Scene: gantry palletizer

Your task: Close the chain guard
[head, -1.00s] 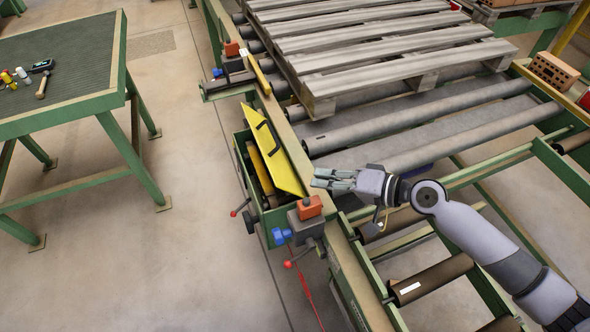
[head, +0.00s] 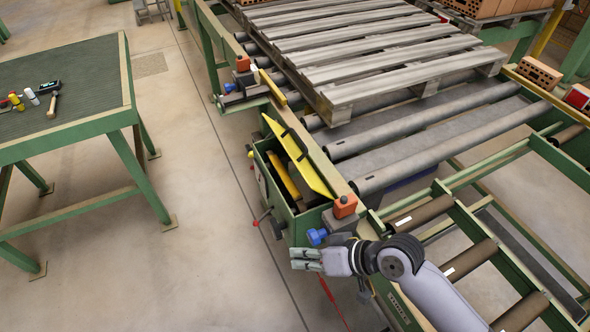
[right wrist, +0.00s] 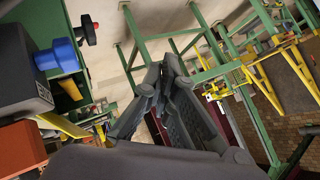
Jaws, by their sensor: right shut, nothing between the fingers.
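The yellow chain guard (head: 303,158) stands open, tilted up along the conveyor's side rail. It has a dark handle on its face. Below it is the open green box (head: 270,184), with a yellow-orange bar (head: 284,178) inside. My right gripper (head: 296,260) is shut and empty, in front of the box's near end and apart from the guard. In the right wrist view its dark fingers (right wrist: 150,88) are together, with a blue knob (right wrist: 58,53) to their left. A yellow piece (right wrist: 62,124), perhaps the guard, shows at lower left there. My left gripper is out of view.
An orange-topped block (head: 344,207) and a blue knob (head: 317,236) stand near my right gripper. A wooden pallet (head: 370,50) lies on the rollers (head: 430,150). A green table (head: 85,120) with small tools stands left, across clear floor.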

